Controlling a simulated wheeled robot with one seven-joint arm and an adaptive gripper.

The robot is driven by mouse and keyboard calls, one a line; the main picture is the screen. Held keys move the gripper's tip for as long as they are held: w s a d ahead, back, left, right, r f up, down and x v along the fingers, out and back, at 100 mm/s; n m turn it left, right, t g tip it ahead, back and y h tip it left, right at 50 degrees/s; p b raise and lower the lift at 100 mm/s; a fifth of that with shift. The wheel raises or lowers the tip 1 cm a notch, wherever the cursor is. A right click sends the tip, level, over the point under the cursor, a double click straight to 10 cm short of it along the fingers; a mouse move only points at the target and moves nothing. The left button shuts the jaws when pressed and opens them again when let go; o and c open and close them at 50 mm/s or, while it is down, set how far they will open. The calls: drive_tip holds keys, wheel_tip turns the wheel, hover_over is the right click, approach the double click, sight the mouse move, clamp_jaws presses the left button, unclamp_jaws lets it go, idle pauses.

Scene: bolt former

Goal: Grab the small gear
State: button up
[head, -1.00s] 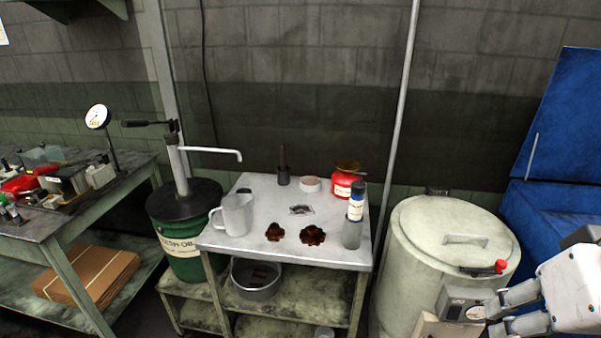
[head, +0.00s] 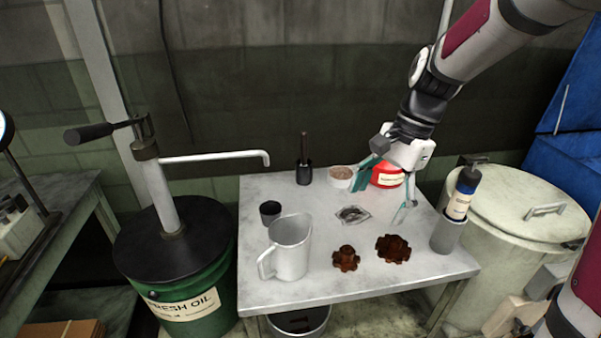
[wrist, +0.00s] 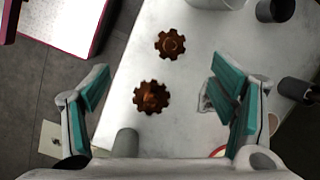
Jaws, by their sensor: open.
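The small gear (head: 346,258) is rusty brown and lies flat on the grey metal table (head: 330,291), near its front. It also shows in the wrist view (wrist: 170,44), beyond the fingertips. A larger rusty gear (head: 393,248) lies just right of it; in the wrist view the larger gear (wrist: 151,97) appears between the fingers and nearer to me. My gripper (head: 388,190) is open and empty, its teal-padded fingers wide apart above the back right of the table. It is apart from both gears.
A grey jug (head: 290,248) stands close left of the small gear. A bottle in a grey cup (head: 447,233) stands at the right edge. A red container (head: 386,176), a dish (head: 341,174), a brush pot (head: 304,173) and a small bag (head: 353,214) are farther back. An oil drum (head: 187,290) stands left.

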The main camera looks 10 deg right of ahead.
sight(348, 249)
drive_tip(key=a+f+m+b, duration=0.1)
drive_tip(key=f, duration=0.5)
drive_tip(key=w+a+f+b, duration=0.1)
drive_tip(key=f, duration=0.4)
drive_tip(key=w+a+f+m+y+b, duration=0.1)
drive_tip(key=a+f, duration=0.1)
drive_tip(key=f, duration=0.4)
drive_tip(key=shift+w+f+m, duration=0.15)
drive_tip(key=shift+f+m, duration=0.15)
drive_tip(key=shift+c, duration=0.5)
drive_tip(key=c, duration=1.6)
drive_tip(key=shift+r, duration=0.1)
